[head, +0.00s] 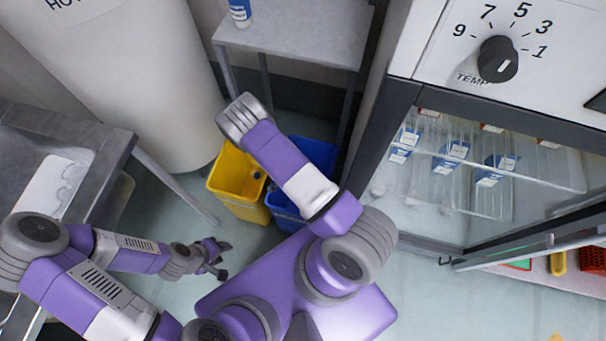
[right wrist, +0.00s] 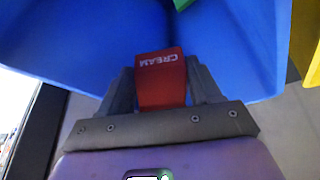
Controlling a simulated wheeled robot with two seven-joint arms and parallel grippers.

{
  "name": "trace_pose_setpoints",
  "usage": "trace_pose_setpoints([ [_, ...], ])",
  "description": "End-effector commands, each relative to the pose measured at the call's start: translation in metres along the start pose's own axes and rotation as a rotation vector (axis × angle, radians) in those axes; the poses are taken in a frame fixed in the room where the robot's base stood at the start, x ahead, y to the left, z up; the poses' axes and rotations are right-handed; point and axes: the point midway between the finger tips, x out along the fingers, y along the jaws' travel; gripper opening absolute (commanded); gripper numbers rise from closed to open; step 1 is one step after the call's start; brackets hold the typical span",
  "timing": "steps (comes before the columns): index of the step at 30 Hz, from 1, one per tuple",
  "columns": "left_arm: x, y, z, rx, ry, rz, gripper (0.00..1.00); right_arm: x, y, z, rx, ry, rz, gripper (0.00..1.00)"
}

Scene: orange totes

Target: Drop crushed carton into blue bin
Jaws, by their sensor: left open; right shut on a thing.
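The red carton (right wrist: 160,92), lettered CREAM, is between the fingers of my right gripper (right wrist: 160,72) in the right wrist view. The blue bin (right wrist: 75,50) fills the view beyond it, and the carton appears over or just inside its opening; the exact depth is unclear. In the head view the blue bin (head: 317,153) stands on the floor, partly covered by my right arm, which also hides the right gripper and carton. My left gripper (head: 222,258) is open and empty above the floor, left of my base.
A yellow bin (head: 232,178) stands against the blue bin's left side. A grey side table (head: 300,32) is behind, with a white cylindrical tank (head: 150,90) to its left. A glass-door fridge (head: 440,190) with several cartons is at right. A green thing (right wrist: 183,4) shows in the blue bin.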

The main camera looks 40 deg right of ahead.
Motion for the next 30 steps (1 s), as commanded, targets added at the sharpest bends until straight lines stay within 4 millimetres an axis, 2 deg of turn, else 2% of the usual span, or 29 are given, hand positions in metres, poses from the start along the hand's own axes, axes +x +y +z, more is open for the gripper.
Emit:
trace_pose_setpoints([
  [3,-0.001,0.000,0.000,0.000,0.000,0.000,0.43,-0.001,0.000,0.000,0.000,0.000,0.000,0.34],
  [4,-0.001,0.000,0.000,0.000,0.000,0.000,0.43,-0.001,0.000,0.000,0.000,0.000,0.000,0.68],
  [9,-0.001,0.000,0.000,0.000,0.000,0.000,0.43,-0.001,0.000,0.000,0.000,0.000,0.000,0.93],
  [19,-0.003,0.001,0.000,0.000,0.000,0.000,0.43,-0.005,0.000,-0.001,-0.001,0.000,0.000,0.93],
  [30,-0.029,0.011,0.001,0.000,0.000,0.000,0.43,-0.064,0.000,-0.002,-0.003,0.001,-0.002,0.93],
])
